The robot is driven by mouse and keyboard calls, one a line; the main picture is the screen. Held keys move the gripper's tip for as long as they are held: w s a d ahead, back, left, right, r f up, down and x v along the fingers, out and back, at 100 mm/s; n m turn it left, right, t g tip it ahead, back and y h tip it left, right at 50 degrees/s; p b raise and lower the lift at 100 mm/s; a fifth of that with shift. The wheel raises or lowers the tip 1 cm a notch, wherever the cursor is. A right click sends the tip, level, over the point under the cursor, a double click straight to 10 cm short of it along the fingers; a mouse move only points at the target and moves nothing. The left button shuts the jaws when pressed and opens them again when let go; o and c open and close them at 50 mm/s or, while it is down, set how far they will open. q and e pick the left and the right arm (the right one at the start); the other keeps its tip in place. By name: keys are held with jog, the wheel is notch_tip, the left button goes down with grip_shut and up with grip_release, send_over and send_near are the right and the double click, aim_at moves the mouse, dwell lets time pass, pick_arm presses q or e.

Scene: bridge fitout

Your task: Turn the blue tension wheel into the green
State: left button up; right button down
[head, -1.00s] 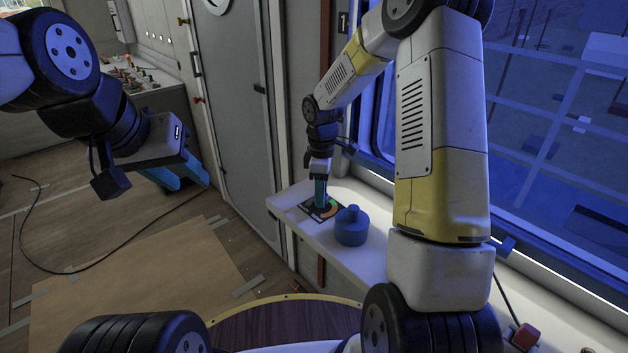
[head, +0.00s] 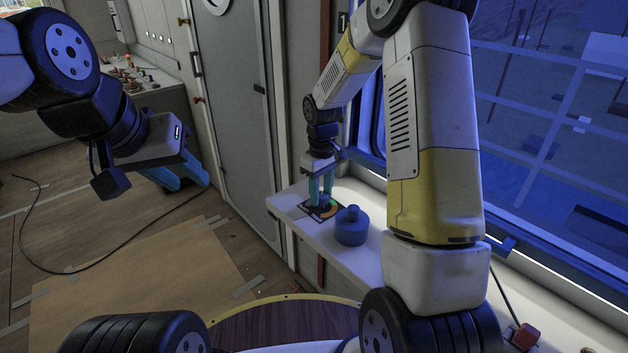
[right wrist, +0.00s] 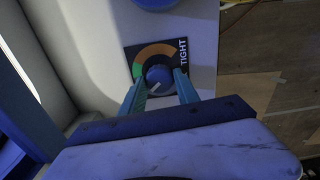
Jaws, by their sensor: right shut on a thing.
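The blue tension wheel (right wrist: 159,75) sits on a dark dial plate (right wrist: 183,46) marked TIGHT, with a coloured arc of green and orange around it. The green part (right wrist: 138,70) is at the left of the arc in the right wrist view. The wheel's white pointer line slants to the lower left, below the green. My right gripper (right wrist: 160,84) is shut on the wheel, one finger on each side. In the head view, my right gripper (head: 321,197) reaches down to the wheel on the white ledge (head: 290,205). My left gripper (head: 183,176) is open, empty and away from the ledge.
A blue knobbed cylinder (head: 351,226) stands on the ledge close to the dial plate. A window (head: 560,130) rises behind the ledge, and a grey door (head: 235,110) is to its left. A red button (head: 525,337) is at the lower right. A cable lies on the floor.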

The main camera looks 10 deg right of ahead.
aim_at(322, 195)
jog(key=m, duration=0.5)
jog(key=shift+m, duration=2.5)
jog(key=c, duration=0.9)
grip_release()
notch_tip(322, 195, up, 8)
jog(key=shift+f, duration=0.1)
